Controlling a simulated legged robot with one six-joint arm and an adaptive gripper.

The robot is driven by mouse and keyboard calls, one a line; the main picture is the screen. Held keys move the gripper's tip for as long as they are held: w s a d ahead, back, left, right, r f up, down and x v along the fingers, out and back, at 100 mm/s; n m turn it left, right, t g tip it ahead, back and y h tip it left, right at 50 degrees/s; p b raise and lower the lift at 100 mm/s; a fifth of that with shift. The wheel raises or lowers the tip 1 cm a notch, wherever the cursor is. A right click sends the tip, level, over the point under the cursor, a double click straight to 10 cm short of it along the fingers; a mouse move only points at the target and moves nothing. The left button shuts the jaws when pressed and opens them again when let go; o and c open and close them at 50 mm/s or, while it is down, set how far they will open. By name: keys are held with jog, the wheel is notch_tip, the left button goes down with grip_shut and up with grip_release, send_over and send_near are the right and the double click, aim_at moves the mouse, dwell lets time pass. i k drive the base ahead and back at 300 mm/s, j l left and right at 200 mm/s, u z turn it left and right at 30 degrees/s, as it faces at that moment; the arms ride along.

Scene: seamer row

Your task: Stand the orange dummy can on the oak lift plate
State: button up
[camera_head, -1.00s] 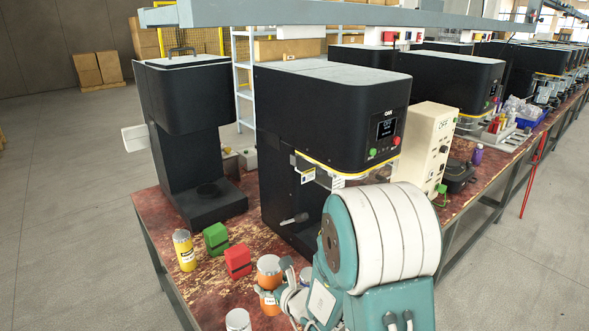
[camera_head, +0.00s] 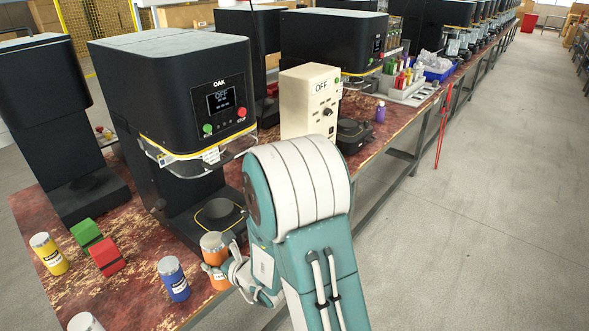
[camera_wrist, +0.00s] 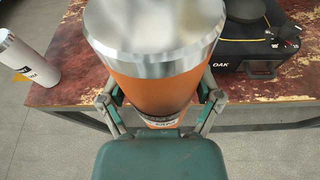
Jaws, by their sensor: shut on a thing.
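The orange can (camera_head: 214,258) with a silver top is held upright in my gripper (camera_head: 228,268) near the front edge of the table. In the wrist view the orange can (camera_wrist: 155,85) fills the middle, with the fingers of my gripper (camera_wrist: 160,98) closed on both its sides. The black machine marked OAK (camera_head: 175,95) stands behind it. Its round dark lift plate (camera_head: 220,212) sits low at the front inside a yellow outline and looks empty. The plate also shows in the wrist view (camera_wrist: 245,10), right of the can.
A blue can (camera_head: 174,281), a yellow can (camera_head: 49,254), a white can (camera_wrist: 28,58), and red (camera_head: 107,256) and green (camera_head: 86,233) blocks stand on the worn red table. A clear guard (camera_head: 195,158) juts from the machine above the plate. A cream OFF box (camera_head: 309,103) stands right.

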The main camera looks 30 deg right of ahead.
aim_at(219, 207)
jog(key=i+l, duration=0.1)
jog(key=l, duration=0.3)
jog(key=i+l, duration=0.15)
jog(key=l, duration=0.3)
jog(key=i+l+u, duration=0.1)
jog(key=l, duration=0.3)
jog(key=i+l, duration=0.1)
jog(key=l, duration=0.3)
jog(key=i+l, duration=0.6)
jog(key=l+u, duration=0.05)
